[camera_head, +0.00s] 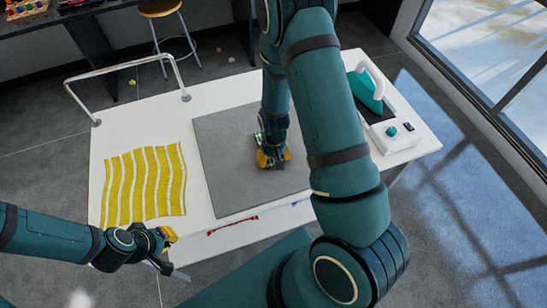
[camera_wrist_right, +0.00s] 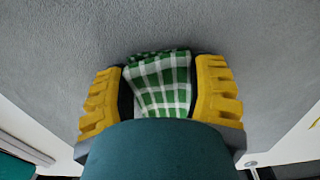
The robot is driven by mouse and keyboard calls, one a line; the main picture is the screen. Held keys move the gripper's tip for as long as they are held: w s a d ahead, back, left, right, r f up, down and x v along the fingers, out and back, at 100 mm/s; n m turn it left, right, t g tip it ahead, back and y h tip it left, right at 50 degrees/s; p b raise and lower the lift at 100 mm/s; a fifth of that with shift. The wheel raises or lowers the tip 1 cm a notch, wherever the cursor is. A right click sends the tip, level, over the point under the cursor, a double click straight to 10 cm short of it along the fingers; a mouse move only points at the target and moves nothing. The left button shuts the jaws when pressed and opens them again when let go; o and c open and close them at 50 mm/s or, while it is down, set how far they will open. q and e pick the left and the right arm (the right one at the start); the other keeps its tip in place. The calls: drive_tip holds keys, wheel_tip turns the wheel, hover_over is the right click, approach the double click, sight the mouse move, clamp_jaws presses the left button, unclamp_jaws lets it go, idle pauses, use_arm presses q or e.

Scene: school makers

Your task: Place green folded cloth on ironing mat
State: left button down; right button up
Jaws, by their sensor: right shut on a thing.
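The green folded cloth (camera_wrist_right: 160,85), green and white checked, is between the yellow fingers of my right gripper (camera_wrist_right: 162,92) in the right wrist view. The gripper is shut on it. Behind the cloth is the grey surface of the ironing mat (camera_wrist_right: 60,50). I cannot tell whether the cloth touches the mat. My left gripper (camera_head: 168,248) is at the table's front left edge, fingers apart and empty.
A yellow and white striped cloth (camera_head: 145,185) lies left of the mat on the white table (camera_head: 120,115). An iron (camera_head: 366,88) and a white control box (camera_head: 393,135) stand at the right. A metal rail (camera_head: 125,65) rises at the back left.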

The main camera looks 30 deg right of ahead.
drive_tip(key=o, duration=1)
drive_tip(key=shift+r, duration=0.1)
wheel_tip(320, 180, up, 12)
drive_tip(key=p, duration=0.1)
drive_tip(key=s+a+f, duration=0.1)
drive_tip(key=a+f, duration=0.1)
drive_tip(key=a, duration=0.1)
drive_tip(key=s+a+f+y, duration=0.1)
drive_tip(key=a+f, duration=0.2)
drive_tip(key=s+a+f+n+t+y, duration=0.1)
drive_tip(key=s+a+f, duration=0.1)
drive_tip(key=a+f, duration=0.1)
drive_tip(key=shift+a+f, duration=0.15)
drive_tip(key=shift+a, duration=0.4)
drive_tip(key=shift+t+y, duration=0.5)
drive_tip(key=shift+y, duration=0.4)
drive_tip(key=a, duration=0.2)
drive_tip(key=s+a+f, duration=0.1)
drive_tip(key=a, duration=0.1)
drive_tip(key=s+a, duration=0.1)
drive_tip(key=a, duration=0.1)
drive_tip(key=shift+s+a+f, duration=0.1)
drive_tip(key=shift+s+f, duration=0.1)
drive_tip(key=shift+a, duration=0.35)
